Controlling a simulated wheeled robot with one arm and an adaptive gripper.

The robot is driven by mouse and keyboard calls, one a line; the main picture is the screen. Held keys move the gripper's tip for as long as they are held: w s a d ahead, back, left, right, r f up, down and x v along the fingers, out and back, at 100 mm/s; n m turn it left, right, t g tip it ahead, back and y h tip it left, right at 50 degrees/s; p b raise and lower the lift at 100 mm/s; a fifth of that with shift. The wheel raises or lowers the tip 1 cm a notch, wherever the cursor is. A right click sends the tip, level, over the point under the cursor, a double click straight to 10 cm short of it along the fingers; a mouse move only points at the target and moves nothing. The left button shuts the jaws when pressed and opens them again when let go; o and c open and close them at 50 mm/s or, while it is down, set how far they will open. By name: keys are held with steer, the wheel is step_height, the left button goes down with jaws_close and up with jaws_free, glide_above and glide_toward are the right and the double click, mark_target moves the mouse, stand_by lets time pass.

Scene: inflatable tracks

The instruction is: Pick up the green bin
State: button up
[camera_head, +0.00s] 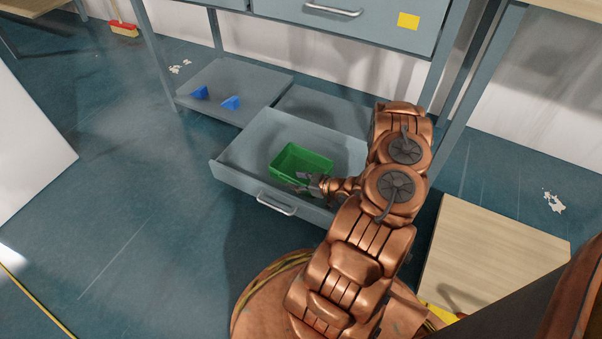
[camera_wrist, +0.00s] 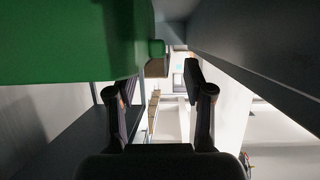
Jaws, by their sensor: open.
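The green bin (camera_head: 300,162) sits upright and empty inside the open lower drawer (camera_head: 240,178) in the head view. My gripper (camera_head: 306,183) is at the bin's near edge, low over the front part of the drawer. In the wrist view the bin (camera_wrist: 70,40) fills the upper left, very close to the camera. There the gripper (camera_wrist: 158,85) shows two dark fingers spread apart with nothing clamped between them. A small green end of the bin lies just beyond the gap. I cannot tell whether a finger touches the bin.
The drawer's front has a metal handle (camera_head: 277,203). A grey wall (camera_wrist: 260,50) runs close on the right in the wrist view. Blue pieces (camera_head: 230,103) lie on the low shelf (camera_head: 240,82). A wooden-topped box (camera_head: 490,255) stands right of my arm.

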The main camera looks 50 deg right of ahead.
mark_target(287, 177)
steer(key=b+x, duration=0.1)
steer(key=x, duration=0.3)
steer(key=b+x, duration=0.1)
steer(key=shift+w+d+f+b, duration=0.2)
steer(key=shift+w+f+b, duration=0.1)
steer(key=shift+w, duration=0.1)
steer(key=shift+r, duration=0.1)
jaws_close()
